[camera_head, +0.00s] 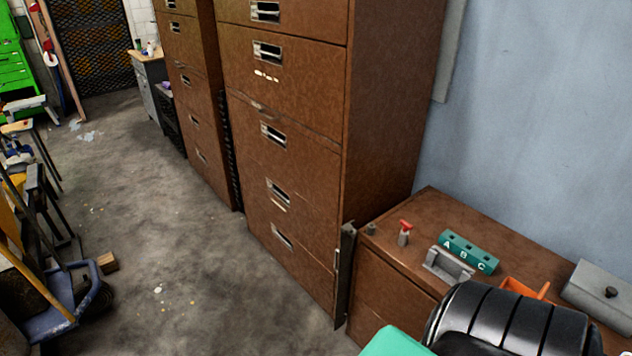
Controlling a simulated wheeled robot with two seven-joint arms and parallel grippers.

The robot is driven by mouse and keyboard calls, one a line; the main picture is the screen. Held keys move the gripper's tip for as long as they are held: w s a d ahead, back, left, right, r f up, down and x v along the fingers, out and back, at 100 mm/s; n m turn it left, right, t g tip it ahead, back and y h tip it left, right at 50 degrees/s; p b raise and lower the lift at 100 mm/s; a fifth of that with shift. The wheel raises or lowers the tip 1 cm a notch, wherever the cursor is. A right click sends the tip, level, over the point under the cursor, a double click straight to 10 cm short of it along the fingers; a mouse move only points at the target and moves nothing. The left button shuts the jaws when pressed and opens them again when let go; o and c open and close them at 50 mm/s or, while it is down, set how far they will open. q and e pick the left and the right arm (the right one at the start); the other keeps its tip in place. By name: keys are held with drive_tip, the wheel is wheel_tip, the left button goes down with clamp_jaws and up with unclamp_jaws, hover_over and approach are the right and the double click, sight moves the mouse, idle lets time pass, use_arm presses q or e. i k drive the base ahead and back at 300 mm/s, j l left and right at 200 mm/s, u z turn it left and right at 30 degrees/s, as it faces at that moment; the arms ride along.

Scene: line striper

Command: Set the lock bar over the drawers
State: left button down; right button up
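A narrow dark upright bar (345,275), which looks like the lock bar, stands at the front left edge of the low brown cabinet (385,300), close to the tall cabinet's corner. I cannot tell how it is fixed. The low cabinet's drawer fronts show only partly, at a steep angle. The tall brown drawer cabinet (290,165) has several closed drawers with metal handles, and no bar crosses their middle. Neither of my grippers is in view.
On the low cabinet stand a small red-topped piece (404,232), a grey bracket (448,268), a teal block marked A B C (468,250), an orange tray (525,290) and a grey box (600,293). Clutter (75,290) lies left. The middle floor (170,240) is mostly clear.

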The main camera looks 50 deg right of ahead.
sight(348, 231)
drive_tip(key=i, duration=1.65)
drive_tip(key=i+z, duration=0.15)
drive_tip(key=i, duration=0.3)
drive_tip(key=i+j+z, duration=0.2)
drive_tip(key=i, duration=0.25)
drive_tip(key=i+j+z, duration=0.15)
drive_tip(key=i, duration=0.3)
drive_tip(key=z, duration=3.25)
